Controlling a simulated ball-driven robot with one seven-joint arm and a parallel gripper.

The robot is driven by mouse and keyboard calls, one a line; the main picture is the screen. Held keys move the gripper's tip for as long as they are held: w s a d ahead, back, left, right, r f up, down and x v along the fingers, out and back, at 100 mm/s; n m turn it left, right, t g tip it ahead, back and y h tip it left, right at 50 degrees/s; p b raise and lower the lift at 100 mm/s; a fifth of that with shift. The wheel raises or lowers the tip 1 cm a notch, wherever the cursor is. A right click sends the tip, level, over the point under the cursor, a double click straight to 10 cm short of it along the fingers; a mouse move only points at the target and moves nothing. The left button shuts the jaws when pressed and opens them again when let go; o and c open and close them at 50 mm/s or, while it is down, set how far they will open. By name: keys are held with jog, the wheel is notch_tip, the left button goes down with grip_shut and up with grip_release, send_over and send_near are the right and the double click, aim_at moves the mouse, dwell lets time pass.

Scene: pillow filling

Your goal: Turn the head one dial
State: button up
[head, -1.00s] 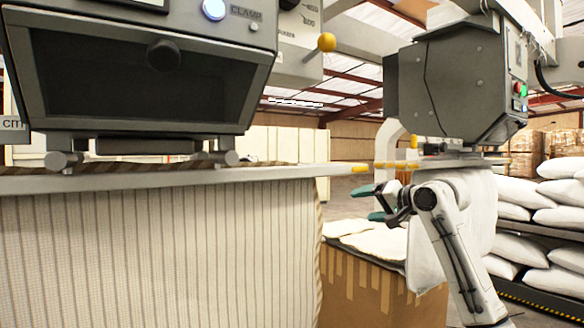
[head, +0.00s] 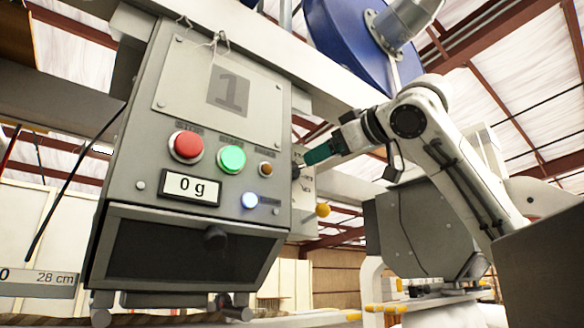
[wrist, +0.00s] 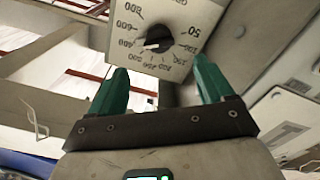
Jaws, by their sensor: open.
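The head one dial is a black knob (wrist: 157,40) on a pale plate (wrist: 190,22) with printed numbers, seen in the wrist view just beyond the fingertips. Its white mark points left in the picture. In the head view the plate (head: 305,184) shows edge-on at the right side of the control box (head: 150,160) marked 1. My gripper (head: 307,158) is beside it with green fingers; the wrist view shows the fingers (wrist: 160,74) spread apart with nothing between them. They look apart from the knob, though the gap is hard to judge.
The control box front has a red button (head: 187,146), a green button (head: 231,158), a lit blue-white button (head: 249,200) and a display (head: 190,188) reading 0 g. A yellow ball knob (head: 322,210) is below the plate. A second grey head (head: 415,235) stands behind my arm.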

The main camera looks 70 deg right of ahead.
aim_at(298, 168)
jog(key=p+x, duration=0.1)
jog(key=x, duration=0.9)
jog(key=shift+w+d, duration=0.1)
jog(key=c, duration=1)
jog(key=shift+p, duration=0.3)
jog(key=shift+c, duration=0.2)
jog(key=shift+p, duration=0.35)
jog(key=shift+r+n+p, duration=0.1)
jog(key=shift+n+p, duration=0.7)
jog(key=shift+n, duration=0.3)
jog(key=shift+n+p, duration=0.95)
jog(key=shift+n, duration=0.75)
